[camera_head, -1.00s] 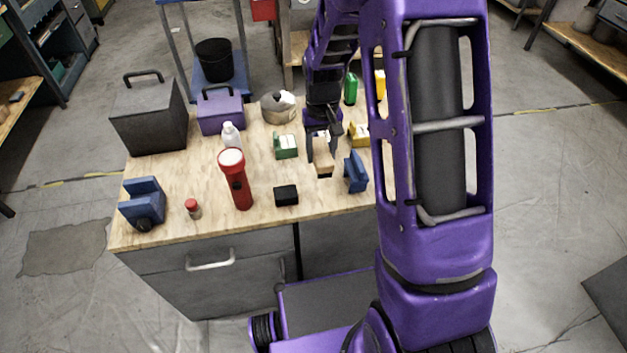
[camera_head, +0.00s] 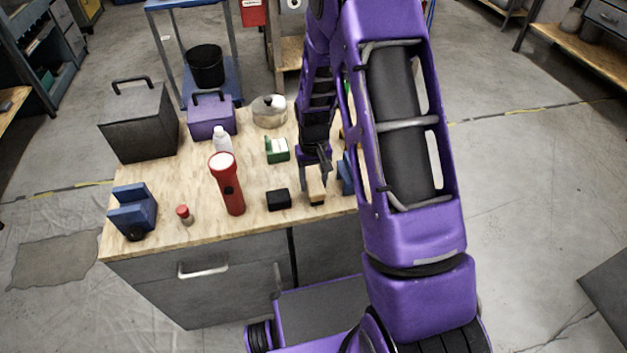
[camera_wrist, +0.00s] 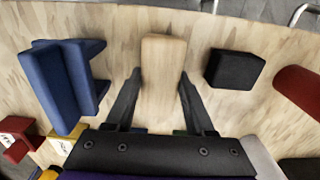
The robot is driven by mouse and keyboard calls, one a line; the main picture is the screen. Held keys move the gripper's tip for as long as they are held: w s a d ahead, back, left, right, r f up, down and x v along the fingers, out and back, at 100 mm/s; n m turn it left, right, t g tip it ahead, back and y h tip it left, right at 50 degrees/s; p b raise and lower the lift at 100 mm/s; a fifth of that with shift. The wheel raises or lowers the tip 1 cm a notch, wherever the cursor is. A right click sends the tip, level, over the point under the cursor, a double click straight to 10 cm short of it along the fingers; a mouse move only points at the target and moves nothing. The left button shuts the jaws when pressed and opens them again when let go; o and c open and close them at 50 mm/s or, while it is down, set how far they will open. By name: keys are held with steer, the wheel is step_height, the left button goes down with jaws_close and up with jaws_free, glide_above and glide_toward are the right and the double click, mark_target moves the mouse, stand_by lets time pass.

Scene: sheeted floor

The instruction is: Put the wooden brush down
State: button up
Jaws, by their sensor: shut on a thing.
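The wooden brush (camera_head: 317,191) is a pale wooden block with a dark underside, near the front of the workbench top. In the wrist view the brush (camera_wrist: 163,75) stands between my two dark fingers. My gripper (camera_head: 315,175) points down and is shut on it; the gripper also shows in the wrist view (camera_wrist: 158,92). The brush is at or just above the bench; I cannot tell whether it touches.
A black block (camera_head: 278,199) lies just left of the brush, and a blue angled object (camera_wrist: 62,80) is on its other side. A red flashlight (camera_head: 228,185) stands farther left. Bare wood (camera_head: 180,180) lies between the flashlight and the blue clamp-like object (camera_head: 133,210).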

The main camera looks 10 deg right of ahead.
mark_target(314, 180)
steer(key=shift+f, duration=0.25)
steer(key=o, duration=1.2)
steer(key=shift+r, duration=0.1)
steer(key=shift+r, duration=0.1)
step_height(314, 180, up, 12)
steer(key=shift+r+p, duration=0.1)
steer(key=shift+p, duration=0.7)
